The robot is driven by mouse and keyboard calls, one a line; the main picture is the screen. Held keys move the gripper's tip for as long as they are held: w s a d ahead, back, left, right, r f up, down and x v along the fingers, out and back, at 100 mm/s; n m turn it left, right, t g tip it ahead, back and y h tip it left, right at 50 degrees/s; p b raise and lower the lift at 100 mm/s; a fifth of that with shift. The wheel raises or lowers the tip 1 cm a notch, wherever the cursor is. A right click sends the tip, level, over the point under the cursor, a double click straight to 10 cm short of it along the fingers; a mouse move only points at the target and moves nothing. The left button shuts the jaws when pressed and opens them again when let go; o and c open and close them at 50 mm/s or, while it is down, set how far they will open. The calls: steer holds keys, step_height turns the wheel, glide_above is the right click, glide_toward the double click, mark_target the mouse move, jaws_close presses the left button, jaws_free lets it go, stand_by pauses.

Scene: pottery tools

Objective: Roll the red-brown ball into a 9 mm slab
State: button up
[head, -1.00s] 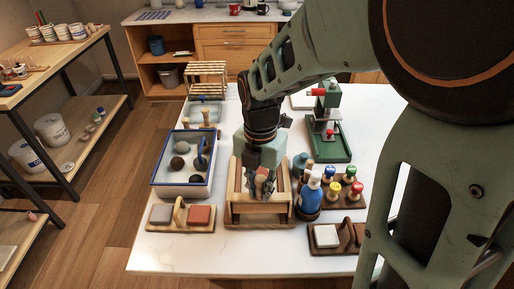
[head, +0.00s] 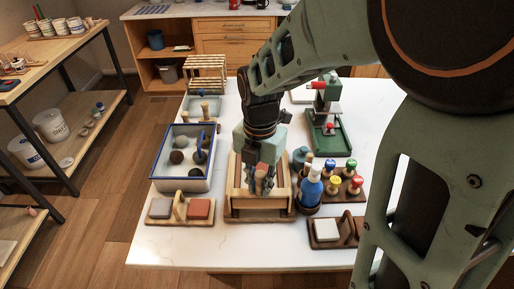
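A wooden box-like frame (head: 234,204) stands at the middle of the white table. My gripper (head: 262,188) points down inside or just above this frame. A small reddish-brown patch (head: 262,169) shows among the fingers. I cannot tell whether it is the red-brown ball or whether the fingers hold it. The fingers hide most of the frame's inside, and no slab can be made out there. Several dark, rounded lumps, one of them a dark ball (head: 177,157), lie in the blue-rimmed tray (head: 157,176) to the left.
A wooden holder with a white block and a red-brown block (head: 199,208) stands front left. A blue bottle (head: 311,188) and several colored-knob tools (head: 351,165) stand close right of the frame. A green-based press (head: 328,135) is behind them. The front table strip is clear.

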steer(key=o, duration=0.5)
